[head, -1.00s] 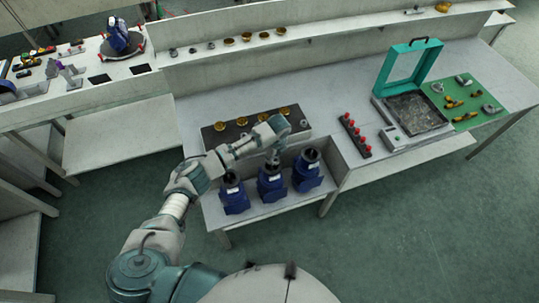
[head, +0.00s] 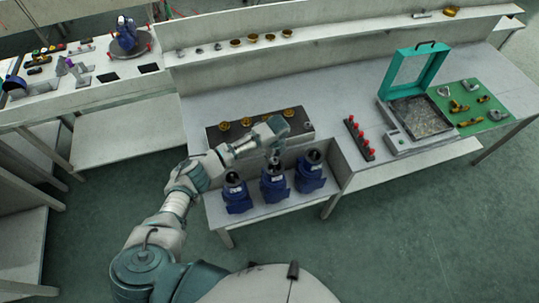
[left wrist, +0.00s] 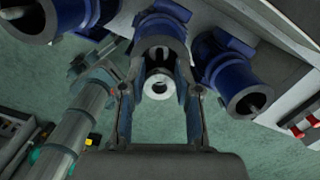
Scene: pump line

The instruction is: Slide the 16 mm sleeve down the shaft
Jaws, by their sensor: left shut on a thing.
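Three blue pumps stand in a row on the low front shelf: a left pump (head: 237,195), a middle pump (head: 274,184) and a right pump (head: 310,174). My left gripper (head: 274,158) points down over the middle pump's open top. In the left wrist view, its two fingers (left wrist: 158,88) stand either side of a pale ring-shaped sleeve (left wrist: 158,84) and are shut on it. The sleeve lines up with the dark opening of the middle pump (left wrist: 160,45). The shaft is mostly hidden, and I cannot tell how far the sleeve is over it. My right gripper is out of view.
A dark tray (head: 212,137) with brass parts lies behind the pumps. A rack of red-topped pieces (head: 359,139) and a teal-lidded box (head: 413,72) stand to the right. A green mat (head: 494,99) holds fittings. The left and right pumps flank the gripper closely.

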